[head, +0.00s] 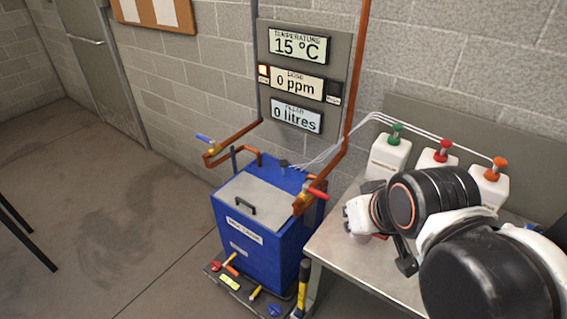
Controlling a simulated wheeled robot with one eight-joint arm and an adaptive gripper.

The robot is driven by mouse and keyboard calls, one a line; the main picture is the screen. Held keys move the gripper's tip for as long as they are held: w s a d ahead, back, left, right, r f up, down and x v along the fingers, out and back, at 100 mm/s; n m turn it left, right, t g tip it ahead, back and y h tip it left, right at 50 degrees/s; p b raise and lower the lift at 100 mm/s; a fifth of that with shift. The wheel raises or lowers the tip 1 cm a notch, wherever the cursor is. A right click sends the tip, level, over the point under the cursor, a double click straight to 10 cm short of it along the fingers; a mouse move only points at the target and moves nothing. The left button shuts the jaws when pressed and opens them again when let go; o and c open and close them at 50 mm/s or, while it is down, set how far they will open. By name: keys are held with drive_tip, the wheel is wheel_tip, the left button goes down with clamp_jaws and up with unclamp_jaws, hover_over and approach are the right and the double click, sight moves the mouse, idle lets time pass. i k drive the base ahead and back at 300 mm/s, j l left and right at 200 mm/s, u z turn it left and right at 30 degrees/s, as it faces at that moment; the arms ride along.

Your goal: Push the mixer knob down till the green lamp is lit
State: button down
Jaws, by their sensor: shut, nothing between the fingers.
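Three white dispensers stand in a row on the table against the wall, with a green knob (395,134), a red knob (443,150) and an orange knob (495,167) on top. All three knobs stand up. I cannot tell which one is the mixer knob. On the wall panel a pale amber lamp (263,72) is lit left of the dose display, and a dark lamp (334,91) is on its right. I see no lit green lamp. My gripper (356,214) is shut and empty over the table, in front of the green-knobbed dispenser; my arm partly hides the red and orange ones.
A blue tank (262,252) with a grey handled lid stands left of the table (335,254). Copper pipes with blue and red valve handles rise beside it. Tools lie on a low tray (243,290). Displays read 15 °C, 0 ppm and 0 litres.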

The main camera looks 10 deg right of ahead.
sight(282, 163)
drive_tip(key=i+j+z, duration=0.3)
drive_tip(key=j, duration=0.15)
drive_tip(key=i+j+z, duration=0.1)
drive_tip(key=j+z, duration=0.15)
drive_tip(key=j, duration=0.2)
drive_tip(key=i+j+z, duration=0.1)
drive_tip(key=j+z, duration=0.2)
drive_tip(key=j, duration=0.2)
drive_tip(key=j+z, duration=0.3)
drive_tip(key=j, duration=0.2)
drive_tip(key=i, duration=0.05)
